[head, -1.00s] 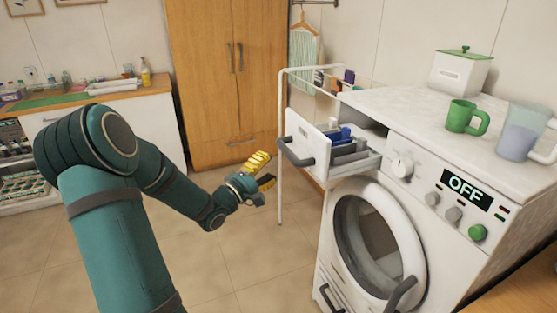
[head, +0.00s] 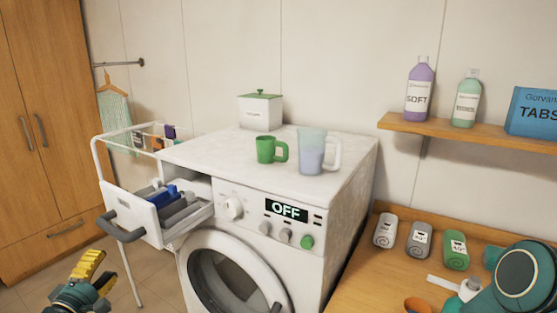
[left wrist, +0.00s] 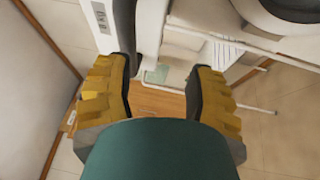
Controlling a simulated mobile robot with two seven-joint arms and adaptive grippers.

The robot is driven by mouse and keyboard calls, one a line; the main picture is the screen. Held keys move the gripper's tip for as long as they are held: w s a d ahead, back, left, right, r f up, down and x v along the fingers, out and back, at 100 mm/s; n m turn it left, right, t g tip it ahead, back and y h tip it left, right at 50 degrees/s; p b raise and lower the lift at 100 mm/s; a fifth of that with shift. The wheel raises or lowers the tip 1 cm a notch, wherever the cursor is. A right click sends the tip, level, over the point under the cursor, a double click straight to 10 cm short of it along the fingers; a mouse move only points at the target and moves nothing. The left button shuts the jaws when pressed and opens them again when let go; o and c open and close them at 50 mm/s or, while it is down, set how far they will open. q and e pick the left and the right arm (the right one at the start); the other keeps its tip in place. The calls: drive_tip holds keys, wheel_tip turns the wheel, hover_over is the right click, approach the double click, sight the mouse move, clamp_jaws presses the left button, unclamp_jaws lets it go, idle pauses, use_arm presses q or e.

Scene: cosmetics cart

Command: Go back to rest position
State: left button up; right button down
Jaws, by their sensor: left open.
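My left gripper (head: 88,278) is open and empty at the lower left of the head view. It is below and left of the pulled-out detergent drawer (head: 148,222) and apart from the drawer's dark handle (head: 120,232). In the left wrist view its two yellow-padded fingers (left wrist: 165,95) are spread, with nothing held between them. The drawer stands open at the washing machine's (head: 250,205) upper left and holds blue and grey parts. The machine's display reads OFF. One of my teal arm links shows at the lower right; my right gripper is not in view.
A drying rack (head: 98,165) stands behind the drawer. A green mug (head: 265,150), a clear jug (head: 311,155) and a white canister (head: 260,112) stand on the machine. A wooden counter (head: 360,285) with several small containers is at right, below a shelf (head: 470,130) with bottles.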

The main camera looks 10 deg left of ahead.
use_arm(q)
drive_tip(key=w+d+f+m+g+h, duration=0.35)
drive_tip(key=d+f+m+g, duration=0.3)
drive_tip(key=d+f, duration=1.2)
drive_tip(key=s+d+f+m+g, duration=0.5)
drive_tip(key=s+d, duration=0.3)
drive_tip(key=d, duration=0.1)
drive_tip(key=s+d+f+m+g, duration=0.5)
drive_tip(key=s+d+f+g, duration=0.1)
drive_tip(key=s+d, duration=0.3)
drive_tip(key=shift+d+f+h, duration=0.3)
drive_tip(key=shift+d+h, duration=0.05)
drive_tip(key=shift+d, duration=0.4)
